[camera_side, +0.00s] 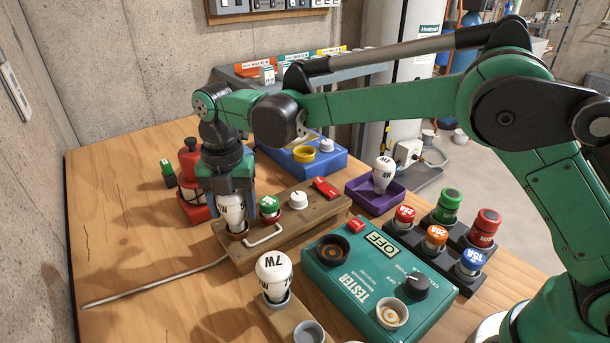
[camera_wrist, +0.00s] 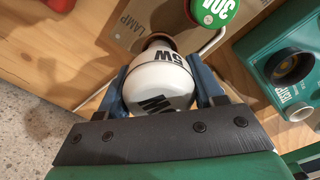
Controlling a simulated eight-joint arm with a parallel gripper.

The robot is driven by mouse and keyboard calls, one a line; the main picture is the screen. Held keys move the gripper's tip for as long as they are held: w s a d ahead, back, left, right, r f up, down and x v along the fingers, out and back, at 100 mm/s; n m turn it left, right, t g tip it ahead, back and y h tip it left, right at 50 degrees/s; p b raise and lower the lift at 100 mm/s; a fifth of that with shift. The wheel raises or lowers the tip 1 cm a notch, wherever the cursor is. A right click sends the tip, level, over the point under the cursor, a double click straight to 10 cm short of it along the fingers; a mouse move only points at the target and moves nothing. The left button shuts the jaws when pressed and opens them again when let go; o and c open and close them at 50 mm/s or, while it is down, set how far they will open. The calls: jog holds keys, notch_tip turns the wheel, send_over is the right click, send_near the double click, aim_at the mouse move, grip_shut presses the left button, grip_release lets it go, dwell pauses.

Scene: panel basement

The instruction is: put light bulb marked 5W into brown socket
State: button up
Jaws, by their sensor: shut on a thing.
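The white light bulb (camera_side: 231,212) is between the jaws of my gripper (camera_side: 226,195). In the wrist view the bulb (camera_wrist: 158,85) shows 5W on its side and fills the space between the blue fingers (camera_wrist: 160,92). It is upright, its lower end at the brown socket (camera_side: 238,237) on the wooden board marked LAMP (camera_wrist: 128,28). The brown rim also shows in the wrist view (camera_wrist: 157,38) at the bulb's end. I cannot tell how deep the bulb sits in it.
On the board are a green 30A knob (camera_side: 269,205), a white dial (camera_side: 298,200), a red switch (camera_side: 325,188) and a wire handle (camera_side: 265,236). A 7W bulb (camera_side: 273,272) stands in front, a 4W bulb (camera_side: 383,172) in a purple tray, and a green tester (camera_side: 370,285) right.

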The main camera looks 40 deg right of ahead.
jog(key=shift+f, duration=0.3)
jog(key=o, duration=1)
jog(key=shift+r, duration=5.5)
